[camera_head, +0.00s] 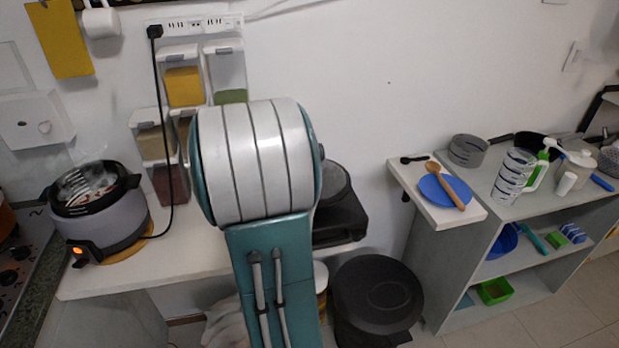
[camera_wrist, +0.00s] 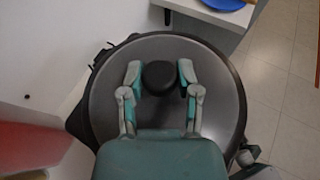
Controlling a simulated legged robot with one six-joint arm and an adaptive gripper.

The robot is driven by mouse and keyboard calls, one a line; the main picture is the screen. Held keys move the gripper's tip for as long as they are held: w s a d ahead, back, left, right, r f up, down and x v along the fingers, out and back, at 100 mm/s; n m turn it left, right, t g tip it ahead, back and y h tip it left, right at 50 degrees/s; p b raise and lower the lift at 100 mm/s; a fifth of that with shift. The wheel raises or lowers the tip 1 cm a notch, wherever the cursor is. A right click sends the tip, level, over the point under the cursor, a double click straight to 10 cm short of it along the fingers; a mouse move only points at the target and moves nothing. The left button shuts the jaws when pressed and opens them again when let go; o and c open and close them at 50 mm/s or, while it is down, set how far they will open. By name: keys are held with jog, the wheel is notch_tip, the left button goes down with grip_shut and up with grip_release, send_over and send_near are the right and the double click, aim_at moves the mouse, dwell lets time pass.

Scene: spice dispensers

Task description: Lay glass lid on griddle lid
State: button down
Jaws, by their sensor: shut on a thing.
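In the wrist view my gripper (camera_wrist: 160,85) is shut on the black knob (camera_wrist: 160,77) of a large round lid. The lid (camera_wrist: 205,115) is grey with a dark rim and fills the middle of the view. A black appliance shows past its rim at the left; it looks like the griddle. In the head view this black griddle (camera_head: 341,224) stands at the counter's right end, partly behind my arm. A dark round top shows above it, and my gripper is hidden behind my arm. I cannot tell whether the glass lid touches the griddle lid.
A grey cooker (camera_head: 105,220) stands at the counter's left. Spice dispensers (camera_head: 185,87) hang on the wall. A black lidded bin (camera_head: 377,297) stands on the floor. A blue plate (camera_head: 445,188) with a wooden spoon lies on the right shelf unit.

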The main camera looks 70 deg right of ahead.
jog(key=d+f, duration=0.1)
jog(key=w+d+f, duration=0.1)
jog(key=shift+d+f, duration=0.1)
jog(key=shift+f, duration=0.25)
jog(key=shift+w+d+f, duration=0.1)
jog(key=shift+d+f, duration=0.1)
jog(key=shift+f, duration=1.6)
jog(key=shift+c, duration=1.6)
grip_release()
jog(key=shift+f, duration=0.1)
jog(key=v, duration=1.2)
